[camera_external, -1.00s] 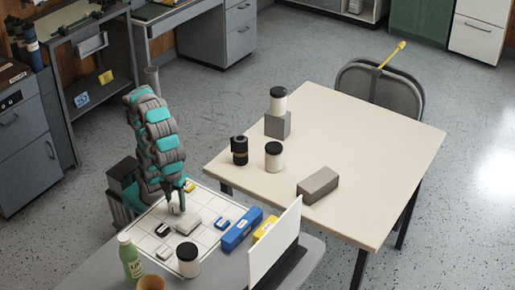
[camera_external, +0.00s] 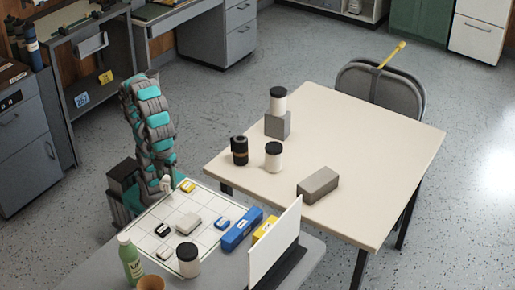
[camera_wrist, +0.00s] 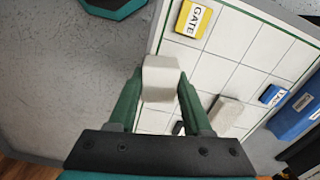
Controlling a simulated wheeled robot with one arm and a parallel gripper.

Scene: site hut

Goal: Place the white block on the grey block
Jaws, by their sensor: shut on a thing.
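My gripper (camera_wrist: 160,92) is shut on a small white block (camera_wrist: 161,72), which sits between the green fingertips in the wrist view. In the external view the gripper (camera_external: 162,177) and the white block (camera_external: 165,185) are above the back left edge of the gridded board. A pale grey block (camera_external: 188,223) lies on the board, in front and to the right of the gripper. It also shows in the wrist view (camera_wrist: 227,114), right of the fingers and apart from the held block. A darker grey block (camera_external: 318,186) lies on the beige table.
The white board (camera_external: 205,205) also bears a yellow GATE block (camera_wrist: 194,18), a small blue block (camera_wrist: 273,95) and a dark piece (camera_external: 162,229). A long blue block (camera_external: 241,230), a black-lidded jar (camera_external: 188,262), a green bottle (camera_external: 131,262) and an upright white panel (camera_external: 274,249) stand around it.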

